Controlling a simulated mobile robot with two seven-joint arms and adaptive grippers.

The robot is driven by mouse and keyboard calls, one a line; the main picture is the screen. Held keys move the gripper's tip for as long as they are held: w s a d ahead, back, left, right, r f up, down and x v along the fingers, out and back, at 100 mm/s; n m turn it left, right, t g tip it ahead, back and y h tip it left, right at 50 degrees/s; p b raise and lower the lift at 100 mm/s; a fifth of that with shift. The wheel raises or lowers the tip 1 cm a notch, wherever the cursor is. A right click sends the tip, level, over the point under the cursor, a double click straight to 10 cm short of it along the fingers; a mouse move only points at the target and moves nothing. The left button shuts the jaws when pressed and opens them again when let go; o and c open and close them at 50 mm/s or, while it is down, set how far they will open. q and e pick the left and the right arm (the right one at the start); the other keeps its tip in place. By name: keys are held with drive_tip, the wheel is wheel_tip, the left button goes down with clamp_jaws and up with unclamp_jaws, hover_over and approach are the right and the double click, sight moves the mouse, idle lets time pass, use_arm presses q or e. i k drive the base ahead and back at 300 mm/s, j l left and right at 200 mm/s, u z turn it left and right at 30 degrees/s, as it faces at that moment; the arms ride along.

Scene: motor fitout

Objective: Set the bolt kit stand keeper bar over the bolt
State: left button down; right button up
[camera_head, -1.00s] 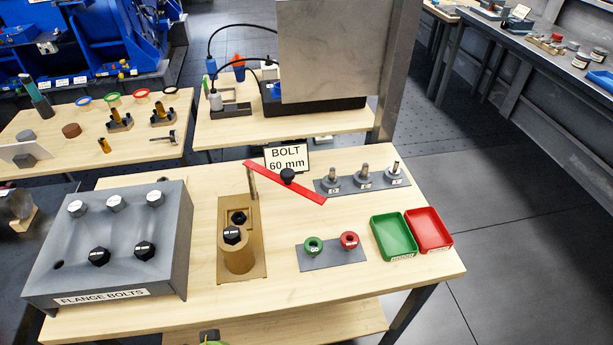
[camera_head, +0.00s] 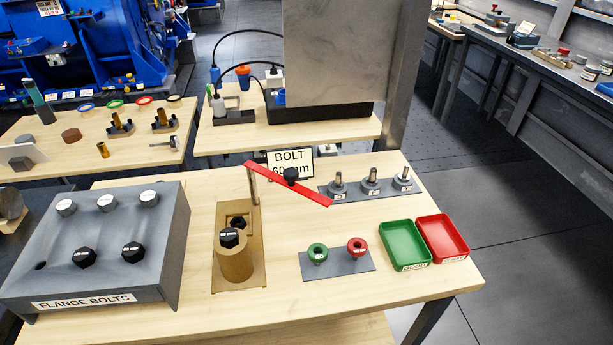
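The keeper bar (camera_head: 316,196) is a flat red bar with a black knob (camera_head: 291,175). Its far left end meets a thin upright post (camera_head: 253,186) at the back of the brown bolt kit stand, and the bar extends to the right, away from the stand. The bolt (camera_head: 229,237) has a black head with a white mark and sits upright in the round brown holder (camera_head: 234,263) of the stand. A second black piece (camera_head: 238,222) sits just behind it. The bar is not over the bolt. Neither gripper is in view.
A grey block of flange bolts (camera_head: 100,255) stands left of the stand. A plate with green and red rings (camera_head: 338,263), a green tray (camera_head: 405,243) and a red tray (camera_head: 441,238) lie right. A BOLT 60 mm sign (camera_head: 289,158) and a row of studs (camera_head: 371,185) are behind.

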sight(290, 175)
drive_tip(key=l, duration=1.15)
drive_tip(key=k+l+u, duration=0.1)
drive_tip(key=l, duration=1.05)
